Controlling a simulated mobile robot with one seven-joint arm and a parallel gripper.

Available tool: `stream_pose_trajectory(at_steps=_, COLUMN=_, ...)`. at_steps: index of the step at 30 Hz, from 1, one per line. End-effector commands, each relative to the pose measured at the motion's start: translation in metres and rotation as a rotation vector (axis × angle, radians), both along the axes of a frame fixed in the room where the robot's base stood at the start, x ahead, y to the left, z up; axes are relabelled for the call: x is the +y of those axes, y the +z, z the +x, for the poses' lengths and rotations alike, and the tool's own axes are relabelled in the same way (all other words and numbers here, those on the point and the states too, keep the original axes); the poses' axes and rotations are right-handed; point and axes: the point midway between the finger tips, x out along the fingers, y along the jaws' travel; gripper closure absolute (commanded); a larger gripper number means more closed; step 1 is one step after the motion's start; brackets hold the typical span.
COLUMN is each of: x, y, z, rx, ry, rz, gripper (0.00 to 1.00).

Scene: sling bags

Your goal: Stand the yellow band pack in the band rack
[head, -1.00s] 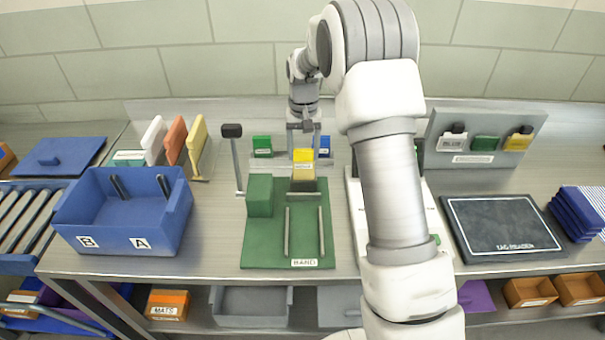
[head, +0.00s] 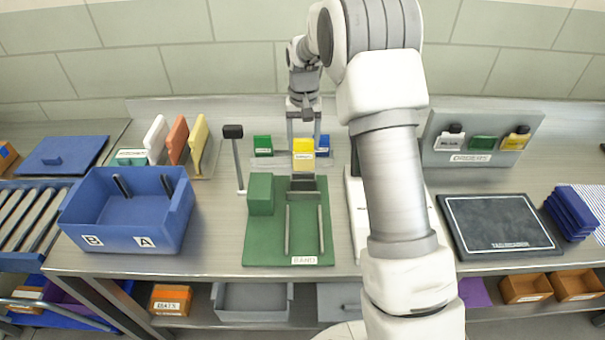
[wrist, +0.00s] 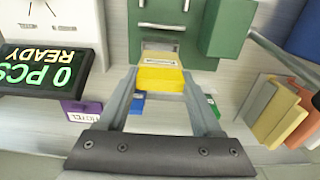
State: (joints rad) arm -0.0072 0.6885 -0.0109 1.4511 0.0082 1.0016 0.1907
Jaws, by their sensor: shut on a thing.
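The yellow band pack (head: 303,148), with a white label, is between the fingers of my gripper (head: 303,138), which is shut on it. In the wrist view the yellow pack (wrist: 160,80) shows between the two grey fingers (wrist: 161,88). It looks upright and is over or just behind the back end of the green BAND board (head: 258,255); its exact height is unclear. The rack's middle is partly hidden by the gripper and pack.
A green block (head: 260,194) and a dark-topped lever (head: 237,160) stand left of the pack. A blue bin (head: 125,236) is further left. My arm covers the area right of the board. A dark reader pad (head: 500,225) lies at right.

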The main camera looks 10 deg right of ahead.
Motion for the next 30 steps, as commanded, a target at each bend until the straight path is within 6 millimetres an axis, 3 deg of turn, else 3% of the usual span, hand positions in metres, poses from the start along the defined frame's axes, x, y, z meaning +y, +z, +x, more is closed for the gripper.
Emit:
stream_pose_trajectory(at_steps=8, x=0.000, y=0.004, z=0.000, rx=-0.001, ry=0.000, rz=0.000, gripper=0.96)
stream_pose_trajectory(at_steps=21, x=0.000, y=0.039, z=0.000, rx=-0.001, ry=0.000, rz=0.000, gripper=0.96)
stream_pose_trajectory(at_steps=30, x=0.000, y=0.040, z=0.000, rx=0.000, ry=0.000, rz=0.000, gripper=0.96)
